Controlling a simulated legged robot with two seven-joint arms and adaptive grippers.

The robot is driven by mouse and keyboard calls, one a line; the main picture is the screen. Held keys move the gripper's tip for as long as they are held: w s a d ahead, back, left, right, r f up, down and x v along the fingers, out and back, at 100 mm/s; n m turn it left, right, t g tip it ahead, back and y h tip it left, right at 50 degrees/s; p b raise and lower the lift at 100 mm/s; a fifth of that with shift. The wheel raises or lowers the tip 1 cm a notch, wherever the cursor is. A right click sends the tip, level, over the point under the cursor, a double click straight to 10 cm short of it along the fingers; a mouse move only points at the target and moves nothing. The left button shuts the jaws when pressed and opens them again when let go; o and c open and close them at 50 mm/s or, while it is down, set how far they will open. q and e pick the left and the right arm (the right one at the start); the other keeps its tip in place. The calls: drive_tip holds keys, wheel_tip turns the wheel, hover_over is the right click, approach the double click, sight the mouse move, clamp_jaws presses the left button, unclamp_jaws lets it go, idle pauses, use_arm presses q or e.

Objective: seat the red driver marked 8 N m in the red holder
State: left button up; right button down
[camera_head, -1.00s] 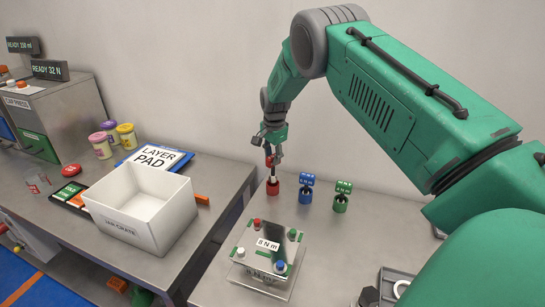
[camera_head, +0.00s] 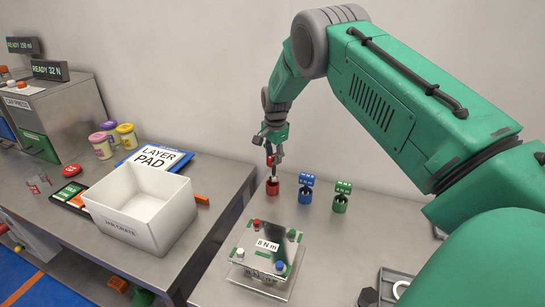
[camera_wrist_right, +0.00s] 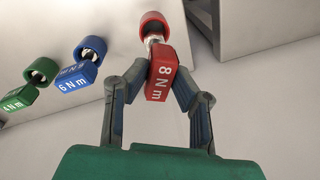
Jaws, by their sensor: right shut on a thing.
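The red driver (camera_wrist_right: 162,80), marked 8 N m, is held between the fingers of my right gripper (camera_wrist_right: 162,92). In the head view my right gripper (camera_head: 274,160) is above the red holder (camera_head: 272,188), a small round cup on the bench. The driver stands nearly upright, its metal shaft reaching the holder's mouth; the holder also shows in the right wrist view (camera_wrist_right: 152,20). A short length of shaft shows above the rim. How deep the tip sits is hidden. My left gripper is not in view.
A blue driver (camera_head: 307,180) and a green driver (camera_head: 343,188) stand in holders to the right. A plate with coloured knobs and an 8 N m label (camera_head: 268,245) lies in front. A white crate (camera_head: 125,230) stands on the left table.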

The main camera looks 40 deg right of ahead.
sight(273, 167)
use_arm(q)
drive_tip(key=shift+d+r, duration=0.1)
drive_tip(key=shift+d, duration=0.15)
use_arm(e)
drive_tip(key=shift+d+f, duration=0.1)
drive_tip(key=shift+d, duration=0.15)
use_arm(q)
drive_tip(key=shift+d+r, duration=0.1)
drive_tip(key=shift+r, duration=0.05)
use_arm(e)
drive_tip(key=shift+a, duration=0.1)
drive_tip(key=shift+a, duration=0.3)
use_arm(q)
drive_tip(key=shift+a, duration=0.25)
use_arm(e)
drive_tip(key=shift+a, duration=0.15)
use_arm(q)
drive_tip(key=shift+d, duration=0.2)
use_arm(e)
drive_tip(key=shift+d, duration=0.25)
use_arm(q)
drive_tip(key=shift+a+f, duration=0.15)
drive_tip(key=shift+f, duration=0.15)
use_arm(e)
drive_tip(key=shift+a+f, duration=0.2)
drive_tip(key=shift+f, duration=0.25)
